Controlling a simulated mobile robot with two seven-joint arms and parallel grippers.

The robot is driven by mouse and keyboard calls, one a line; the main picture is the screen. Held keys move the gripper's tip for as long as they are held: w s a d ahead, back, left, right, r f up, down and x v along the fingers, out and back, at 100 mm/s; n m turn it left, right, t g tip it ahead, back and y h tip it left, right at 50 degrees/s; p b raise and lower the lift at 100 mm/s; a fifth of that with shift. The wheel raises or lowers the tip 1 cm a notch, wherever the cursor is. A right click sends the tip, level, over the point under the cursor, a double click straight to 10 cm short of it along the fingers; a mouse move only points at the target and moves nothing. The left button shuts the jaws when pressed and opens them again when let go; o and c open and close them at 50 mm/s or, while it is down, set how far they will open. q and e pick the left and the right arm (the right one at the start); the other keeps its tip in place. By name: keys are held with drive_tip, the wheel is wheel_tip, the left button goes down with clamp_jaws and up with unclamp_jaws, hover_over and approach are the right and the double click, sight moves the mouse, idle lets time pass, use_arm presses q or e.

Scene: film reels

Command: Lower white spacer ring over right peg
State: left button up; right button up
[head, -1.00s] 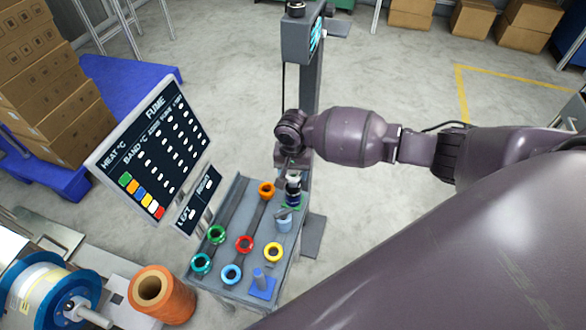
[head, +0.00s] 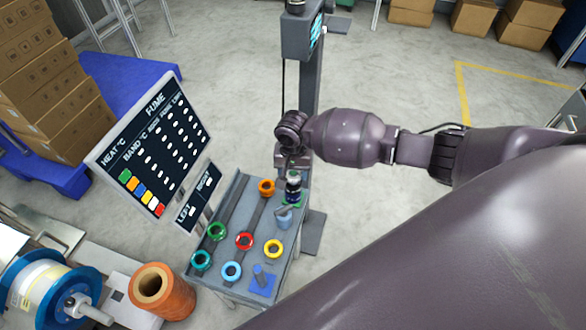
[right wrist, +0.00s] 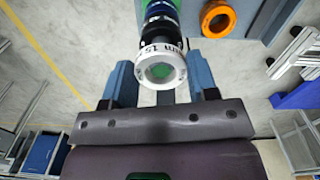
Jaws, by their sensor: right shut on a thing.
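The white spacer ring (right wrist: 160,66), with dark print on its side, shows in the right wrist view between the fingers of my right gripper (right wrist: 161,84), which is shut on it. A green area shows through its hole. Right behind it in that view is a stack of black, blue and green parts (right wrist: 160,25); I cannot tell whether ring and stack touch. In the head view my right gripper (head: 292,164) is above the dark stack (head: 293,188) on the right of the grey bench. The right peg itself is hidden. My left gripper is not in view.
The grey bench (head: 240,212) holds several coloured rings, including an orange one (head: 266,186) beside the stack and a yellow one (head: 273,248). A light-blue cup (head: 284,219) and a blue peg stand (head: 262,281) are nearer. A sign board (head: 150,145) stands at left.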

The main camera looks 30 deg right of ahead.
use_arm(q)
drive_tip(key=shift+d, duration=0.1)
use_arm(e)
drive_tip(key=shift+f, duration=0.2)
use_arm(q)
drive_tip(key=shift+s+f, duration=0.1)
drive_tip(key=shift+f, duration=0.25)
use_arm(e)
drive_tip(key=shift+f, duration=1)
drive_tip(key=o, duration=1)
drive_tip(key=shift+r, duration=0.1)
wheel_tip(320, 180, up, 10)
drive_tip(key=p, duration=0.2)
drive_tip(key=shift+f+p, duration=0.25)
drive_tip(key=shift+p, duration=0.1)
drive_tip(key=shift+r, duration=0.55)
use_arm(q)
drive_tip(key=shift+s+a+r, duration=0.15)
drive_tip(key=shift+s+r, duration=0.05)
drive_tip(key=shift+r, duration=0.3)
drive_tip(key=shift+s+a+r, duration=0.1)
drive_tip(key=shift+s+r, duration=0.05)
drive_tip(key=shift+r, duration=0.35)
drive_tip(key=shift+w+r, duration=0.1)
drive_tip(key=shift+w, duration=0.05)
